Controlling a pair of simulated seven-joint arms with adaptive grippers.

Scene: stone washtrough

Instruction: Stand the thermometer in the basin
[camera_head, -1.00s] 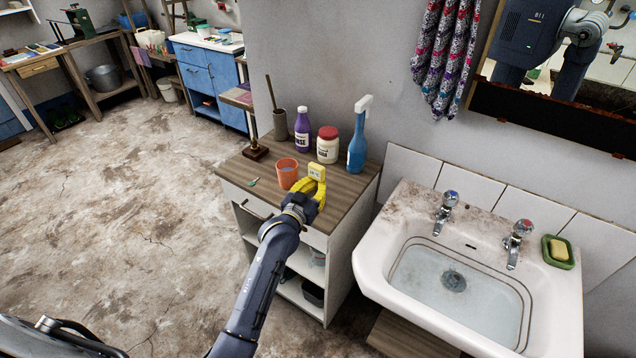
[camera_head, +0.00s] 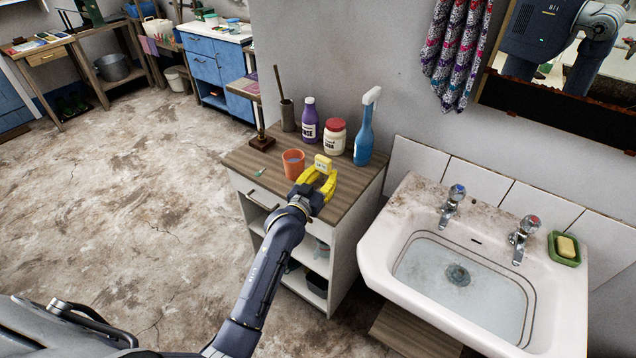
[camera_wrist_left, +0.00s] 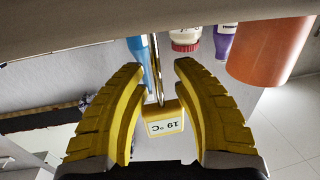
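The thermometer is upright on the wooden top of the cabinet, its small yellow block-shaped head (camera_head: 323,162) at the top. In the left wrist view its head (camera_wrist_left: 163,119) reads 19 °C upside down, with a thin stem running from it toward the top of the picture. My left gripper (camera_head: 322,180) has its yellow fingers spread; in the wrist view the fingers (camera_wrist_left: 160,70) stand either side of the thermometer with gaps. The basin (camera_head: 385,262) is a white sink with water in it, right of the cabinet. My right gripper is not in view.
An orange cup (camera_head: 293,164), purple bottle (camera_head: 309,122), red-lidded jar (camera_head: 335,137) and blue spray bottle (camera_head: 363,138) stand on the cabinet top (camera_head: 345,195) near the thermometer. Two taps (camera_head: 452,205) and a green soap dish (camera_head: 564,249) are at the basin's back.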

